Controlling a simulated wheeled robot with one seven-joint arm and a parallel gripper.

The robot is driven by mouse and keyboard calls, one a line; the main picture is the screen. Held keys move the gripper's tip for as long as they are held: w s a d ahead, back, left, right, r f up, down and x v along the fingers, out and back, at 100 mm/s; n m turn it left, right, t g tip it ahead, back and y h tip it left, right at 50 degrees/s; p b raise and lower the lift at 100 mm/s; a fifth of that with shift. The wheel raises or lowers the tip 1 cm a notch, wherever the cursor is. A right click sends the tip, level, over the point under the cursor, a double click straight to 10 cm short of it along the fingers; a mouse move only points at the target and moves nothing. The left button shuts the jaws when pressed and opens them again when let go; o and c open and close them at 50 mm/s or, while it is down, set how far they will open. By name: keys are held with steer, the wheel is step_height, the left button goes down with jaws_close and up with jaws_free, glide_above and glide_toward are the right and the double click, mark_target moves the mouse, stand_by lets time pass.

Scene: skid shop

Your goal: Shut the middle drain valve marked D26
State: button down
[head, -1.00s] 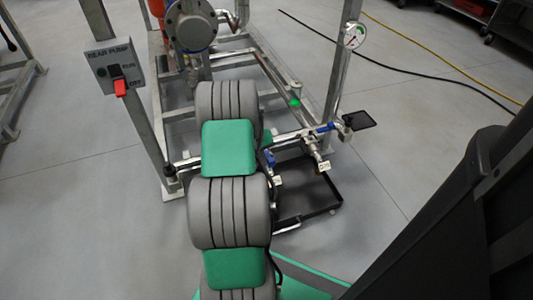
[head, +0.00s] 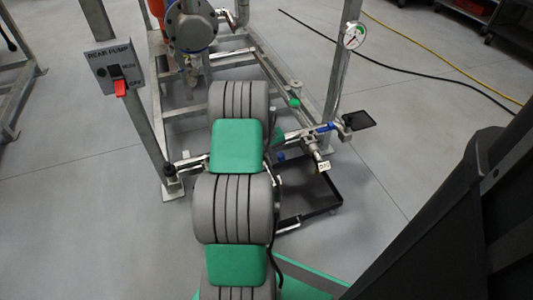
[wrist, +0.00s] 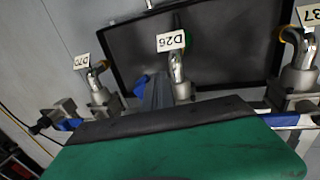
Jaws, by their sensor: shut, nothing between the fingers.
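The middle drain valve (wrist: 180,88) carries a white tag reading D26 (wrist: 171,41) in the wrist view, with its spout over the dark tray. A blue handle part (wrist: 140,86) shows just left of it. My gripper (wrist: 159,80) shows as a narrow grey shape between that blue part and the valve body; it is shut and empty. I cannot tell whether it touches the handle. The green and dark edge of my own arm hides the valve's lower part. In the head view my arm hides the gripper and most of the middle valve.
Another valve (wrist: 300,75), tag partly cut off, stands right. The black drip tray (wrist: 225,45) lies beneath. A frame post (head: 340,75) with a gauge (head: 354,36) rises nearby.

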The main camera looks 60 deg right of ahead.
mark_target(282, 153)
steer(key=shift+d, duration=0.1)
steer(key=shift+s+d+r, duration=0.1)
steer(key=shift+s+d, duration=0.2)
steer(key=shift+d, duration=0.2)
steer(key=shift+s+d, duration=0.25)
steer(key=shift+d, duration=0.2)
steer(key=shift+s+d+b, duration=0.2)
steer(key=shift+d, duration=0.35)
steer(key=shift+s+d+b, duration=0.15)
steer(key=shift+d+b, duration=0.05)
steer(key=shift+d, duration=0.4)
steer(key=shift+d, duration=1)
steer(key=shift+b, duration=0.3)
